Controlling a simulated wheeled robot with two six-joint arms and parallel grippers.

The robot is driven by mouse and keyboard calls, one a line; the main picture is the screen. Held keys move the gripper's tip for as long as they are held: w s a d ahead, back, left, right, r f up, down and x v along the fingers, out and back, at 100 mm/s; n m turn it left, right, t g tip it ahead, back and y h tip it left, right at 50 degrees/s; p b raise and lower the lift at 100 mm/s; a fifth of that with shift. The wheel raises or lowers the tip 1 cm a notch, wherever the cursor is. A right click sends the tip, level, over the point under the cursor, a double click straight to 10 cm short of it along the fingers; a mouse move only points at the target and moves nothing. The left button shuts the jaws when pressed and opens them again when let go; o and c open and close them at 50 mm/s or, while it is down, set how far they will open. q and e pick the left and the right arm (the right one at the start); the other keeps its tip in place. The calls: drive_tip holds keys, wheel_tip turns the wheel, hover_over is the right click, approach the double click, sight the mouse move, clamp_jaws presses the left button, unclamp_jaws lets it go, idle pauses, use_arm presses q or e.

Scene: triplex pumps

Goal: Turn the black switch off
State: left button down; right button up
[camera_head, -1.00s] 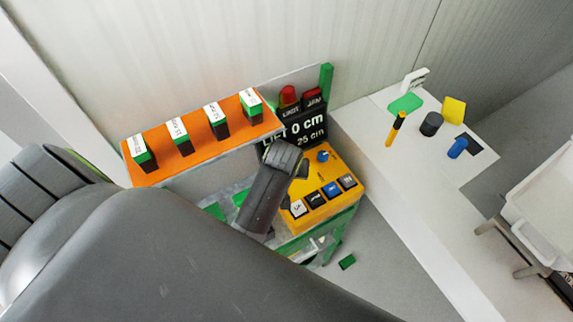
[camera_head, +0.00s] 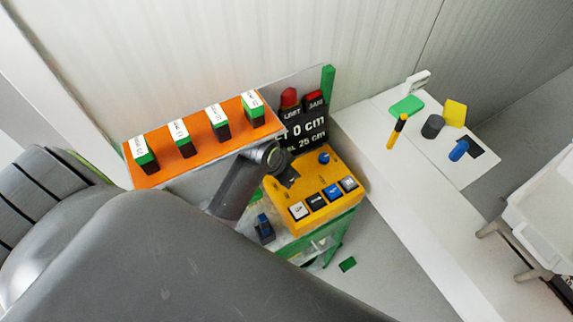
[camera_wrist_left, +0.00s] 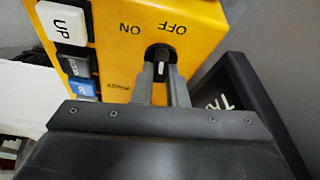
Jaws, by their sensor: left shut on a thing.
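The black switch (camera_wrist_left: 159,55) is a round knob with a white pointer line on the yellow control box (camera_wrist_left: 115,25) in the left wrist view. OFF and ON are printed beside it, upside down in this view. The white line runs roughly up and down in the picture. My left gripper (camera_wrist_left: 161,75) has one finger on each side of the knob and is shut on it. In the head view my left gripper (camera_head: 287,177) is over the left part of the box and hides the switch. My right gripper is not in view.
An orange shelf (camera_head: 195,150) with several green-and-black labelled blocks is left of the box. Behind the box are a black display (camera_head: 305,133) and two red lamps. Labelled push buttons (camera_head: 316,201) line the box front, with a blue knob (camera_head: 324,158) behind them.

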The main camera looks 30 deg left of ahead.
use_arm(q)
drive_tip(key=shift+w+r+m, duration=0.1)
drive_tip(key=shift+m, duration=0.3)
drive_tip(key=c, duration=1.4)
unclamp_jaws()
drive_tip(key=shift+c, duration=0.2)
